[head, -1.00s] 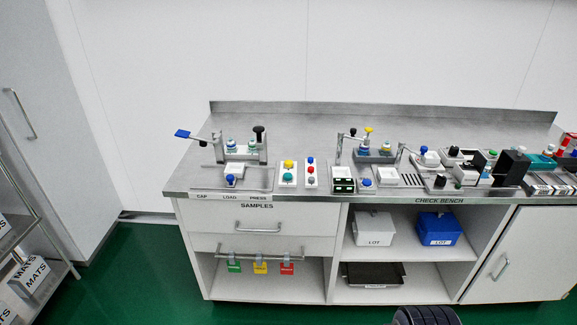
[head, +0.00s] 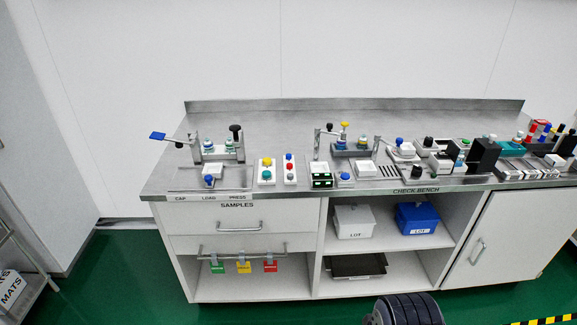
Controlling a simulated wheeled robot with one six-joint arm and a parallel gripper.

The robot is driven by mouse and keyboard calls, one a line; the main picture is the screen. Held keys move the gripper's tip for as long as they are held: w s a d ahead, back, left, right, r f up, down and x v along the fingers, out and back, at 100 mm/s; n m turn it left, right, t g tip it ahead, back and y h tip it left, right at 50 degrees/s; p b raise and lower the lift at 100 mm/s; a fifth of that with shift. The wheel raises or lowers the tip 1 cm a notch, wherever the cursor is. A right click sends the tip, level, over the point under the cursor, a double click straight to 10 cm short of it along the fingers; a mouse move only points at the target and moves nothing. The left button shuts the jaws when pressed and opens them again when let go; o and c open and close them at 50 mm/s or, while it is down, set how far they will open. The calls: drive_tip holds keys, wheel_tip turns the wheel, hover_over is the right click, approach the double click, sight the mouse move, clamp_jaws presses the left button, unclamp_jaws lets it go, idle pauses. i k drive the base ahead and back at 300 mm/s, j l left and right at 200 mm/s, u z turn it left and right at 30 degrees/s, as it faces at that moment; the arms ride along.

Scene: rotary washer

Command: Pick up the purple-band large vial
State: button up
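I cannot make out a purple-band large vial; the objects on the bench are too small to tell band colours. Small coloured tops stand on the steel bench (head: 270,120). At the far right of the bench is a cluster with red and blue pieces (head: 538,131).
A press station (head: 235,147) with a blue lever stands at the bench's left. A grey LOT box (head: 353,221) and a blue box (head: 417,219) sit on the shelf below. Green floor (head: 130,270) lies open before the bench. A MATS rack is at the left edge.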

sight(340, 144)
drive_tip(key=i+l+u, duration=0.25)
drive_tip(key=i+l, duration=0.2)
drive_tip(key=i+l+u, duration=0.25)
drive_tip(key=i+l, duration=0.25)
drive_tip(key=i+l+u, duration=0.25)
drive_tip(key=i+l, duration=0.25)
drive_tip(key=l, duration=0.15)
